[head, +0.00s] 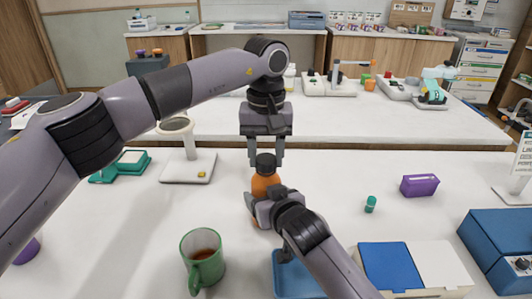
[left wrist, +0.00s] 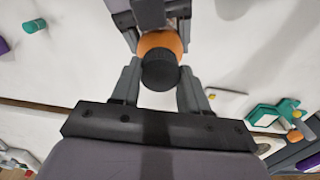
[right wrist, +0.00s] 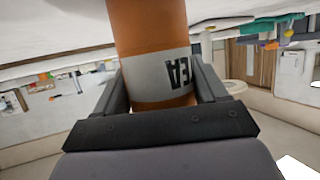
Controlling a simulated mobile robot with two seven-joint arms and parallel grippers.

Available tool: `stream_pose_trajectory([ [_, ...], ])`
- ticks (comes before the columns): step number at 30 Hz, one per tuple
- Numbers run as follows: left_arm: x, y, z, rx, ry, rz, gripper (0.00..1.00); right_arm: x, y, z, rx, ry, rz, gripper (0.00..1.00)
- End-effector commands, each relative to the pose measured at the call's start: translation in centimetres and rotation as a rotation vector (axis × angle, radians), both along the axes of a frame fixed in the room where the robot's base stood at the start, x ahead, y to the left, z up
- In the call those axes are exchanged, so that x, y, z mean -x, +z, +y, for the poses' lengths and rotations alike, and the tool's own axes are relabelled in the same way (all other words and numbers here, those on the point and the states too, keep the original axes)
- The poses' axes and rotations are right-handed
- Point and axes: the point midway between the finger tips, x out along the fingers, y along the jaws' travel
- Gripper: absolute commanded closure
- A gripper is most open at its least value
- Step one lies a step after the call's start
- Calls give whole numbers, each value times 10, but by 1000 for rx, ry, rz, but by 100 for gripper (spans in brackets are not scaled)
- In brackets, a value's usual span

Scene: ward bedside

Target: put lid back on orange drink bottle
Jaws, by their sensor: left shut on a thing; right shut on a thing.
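The orange drink bottle (head: 264,186) stands upright near the middle of the table, its body partly hidden by my right gripper (head: 262,206). My right gripper is shut on the bottle; the right wrist view shows the orange body and its white label (right wrist: 160,75) between the fingers. The black lid (head: 265,161) is at the top of the bottle, between the fingertips of my left gripper (head: 266,154), which points down from above. In the left wrist view the lid (left wrist: 160,70) lines up over the orange bottle (left wrist: 160,42). I cannot tell whether it is fully seated.
A green mug (head: 202,262) with brown drink stands at the front left. A blue tray (head: 290,275) lies just in front of the bottle. A white stand (head: 188,168) is left.

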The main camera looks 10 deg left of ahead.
Motion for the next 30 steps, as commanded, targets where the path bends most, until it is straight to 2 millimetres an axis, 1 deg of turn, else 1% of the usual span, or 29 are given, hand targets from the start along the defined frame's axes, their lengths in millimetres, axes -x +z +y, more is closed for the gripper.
stream_pose_trajectory([
  [1,0,1,0,1,-80,0,84,0,-1,-1,2,-1,2,100],
  [9,0,0,0,0,-522,-1,84,0,-2,-1,2,-1,4,100],
  [12,0,0,0,0,-661,-1,84,0,-2,-1,2,-1,4,100],
  [15,0,0,-1,1,-761,-1,84,0,-2,-1,2,-1,4,100],
  [19,0,0,-1,1,-822,0,84,0,-2,-1,2,-1,4,100],
  [27,0,0,-1,1,-827,0,84,0,-2,-1,2,-1,4,100],
  [28,0,0,-1,1,-827,0,52,0,-2,-1,2,-1,4,100],
  [29,0,0,-1,1,-827,0,43,0,-2,-1,2,-1,4,100],
  [30,0,0,-1,1,-827,0,30,0,-2,-1,2,-1,4,100],
])
